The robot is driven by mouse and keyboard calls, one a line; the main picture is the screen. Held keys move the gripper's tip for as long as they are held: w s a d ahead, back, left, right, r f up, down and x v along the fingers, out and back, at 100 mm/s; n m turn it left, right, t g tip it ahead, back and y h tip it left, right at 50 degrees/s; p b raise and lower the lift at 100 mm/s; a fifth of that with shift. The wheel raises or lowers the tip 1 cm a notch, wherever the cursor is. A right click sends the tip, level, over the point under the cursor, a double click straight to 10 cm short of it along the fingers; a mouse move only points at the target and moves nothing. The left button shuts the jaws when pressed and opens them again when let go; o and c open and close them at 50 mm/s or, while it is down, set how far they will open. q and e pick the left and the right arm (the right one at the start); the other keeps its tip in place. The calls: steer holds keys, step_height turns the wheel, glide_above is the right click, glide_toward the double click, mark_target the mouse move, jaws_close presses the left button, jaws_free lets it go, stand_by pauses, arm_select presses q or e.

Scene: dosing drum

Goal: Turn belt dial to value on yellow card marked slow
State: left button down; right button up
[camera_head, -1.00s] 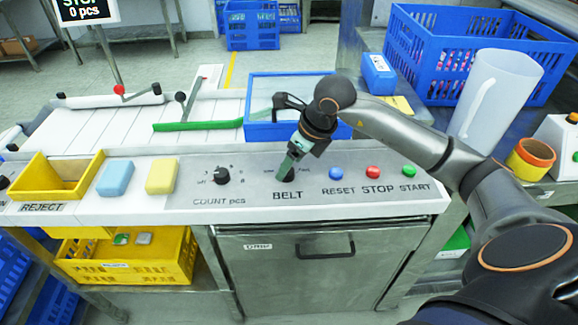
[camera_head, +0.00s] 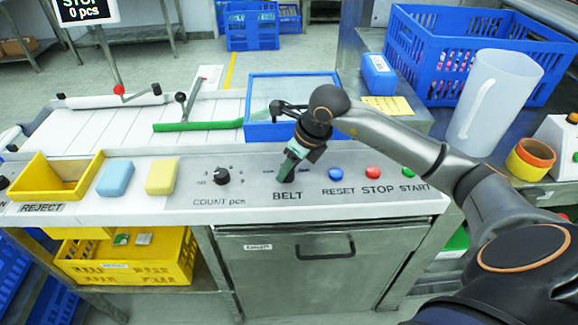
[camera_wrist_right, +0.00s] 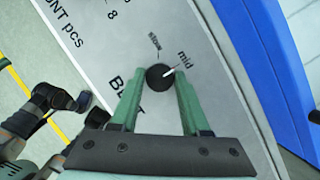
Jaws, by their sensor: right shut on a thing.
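The black belt dial (camera_wrist_right: 158,77) sits on the grey panel, above the word BELT. In the right wrist view its white pointer line aims toward the printed word "mid"; "slow" is printed to the left of that. My right gripper (camera_head: 288,176) reaches down over the dial, its green fingers closed on it from both sides. In the head view the fingers hide most of the dial. A yellow card (camera_head: 392,105) lies behind the panel to the right, partly covered by a blue box; its writing is too small to read. My left gripper is not in view.
The black count knob (camera_head: 221,177) is left of the belt dial. Blue reset (camera_head: 336,173), red stop (camera_head: 373,172) and green start (camera_head: 408,172) buttons stand to the right, close to my right arm. A blue bin (camera_head: 290,128) is just behind the gripper.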

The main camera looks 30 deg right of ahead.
jaws_close()
